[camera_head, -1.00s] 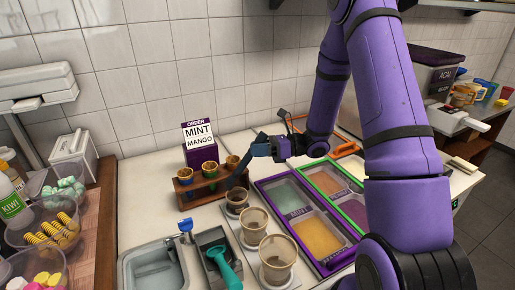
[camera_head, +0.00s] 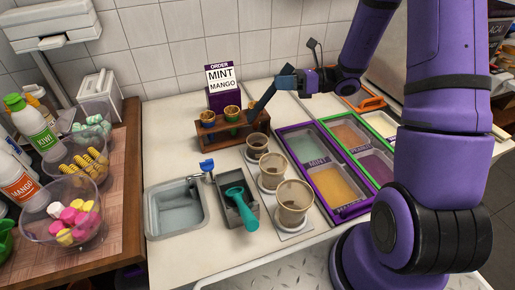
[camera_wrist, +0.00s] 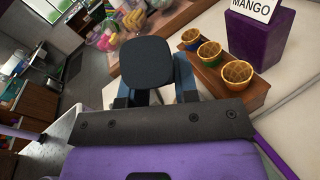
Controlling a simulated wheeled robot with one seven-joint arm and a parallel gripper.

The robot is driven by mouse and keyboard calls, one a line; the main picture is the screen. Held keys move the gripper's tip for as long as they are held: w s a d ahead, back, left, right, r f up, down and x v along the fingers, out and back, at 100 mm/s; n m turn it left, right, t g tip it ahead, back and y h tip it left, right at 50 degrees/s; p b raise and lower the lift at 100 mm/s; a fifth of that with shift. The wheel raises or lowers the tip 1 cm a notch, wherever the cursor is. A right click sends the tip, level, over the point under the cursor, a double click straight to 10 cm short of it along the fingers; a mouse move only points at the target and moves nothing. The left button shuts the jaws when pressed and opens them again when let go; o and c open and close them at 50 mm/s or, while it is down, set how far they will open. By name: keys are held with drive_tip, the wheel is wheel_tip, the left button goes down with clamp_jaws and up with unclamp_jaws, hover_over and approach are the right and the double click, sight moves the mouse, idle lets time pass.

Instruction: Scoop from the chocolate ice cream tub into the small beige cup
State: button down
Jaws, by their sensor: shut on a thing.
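My gripper (camera_head: 284,78) is raised above the back of the counter. It is shut on a dark blue scoop, whose rounded dark end (camera_wrist: 160,62) shows between my fingers in the wrist view. In the head view a long blue part (camera_head: 262,101) slants down left, toward the back of the cup row; I cannot tell finger from tool there. The small beige cup (camera_head: 258,146) stands upright at the back of a row of three. It looks brownish inside; its contents are unclear. I cannot make out a chocolate label on any tub; part of the tub area is behind my arm.
A medium cup (camera_head: 271,172) and a large cup (camera_head: 293,203) stand nearer. A wooden rack (camera_head: 222,134) holds three waffle cones, before the mint and mango order sign (camera_head: 222,78). Framed tubs (camera_head: 337,181) lie right. A sink (camera_head: 176,208) and teal scoop (camera_head: 240,208) are left.

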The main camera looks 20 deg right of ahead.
sight(283, 71)
drive_tip(key=shift+r, duration=0.85)
drive_tip(key=shift+r+n+g+h, duration=0.25)
drive_tip(key=shift+n+g+h, duration=0.15)
drive_tip(key=n+g+h, duration=0.1)
drive_tip(key=h, duration=0.1)
drive_tip(key=r+n+g+h, duration=0.1)
drive_tip(key=h, duration=0.1)
drive_tip(key=shift+r+n, duration=0.2)
drive_tip(key=shift+n, duration=0.2)
drive_tip(key=n+h, duration=0.1)
drive_tip(key=h, duration=0.1)
drive_tip(key=r+g+h, duration=0.1)
drive_tip(key=h, duration=0.1)
drive_tip(key=shift+n, duration=0.4)
drive_tip(key=shift+r+g+h, duration=0.1)
drive_tip(key=shift+g+h, duration=0.2)
drive_tip(key=shift+h, duration=0.5)
drive_tip(key=shift+s, duration=0.1)
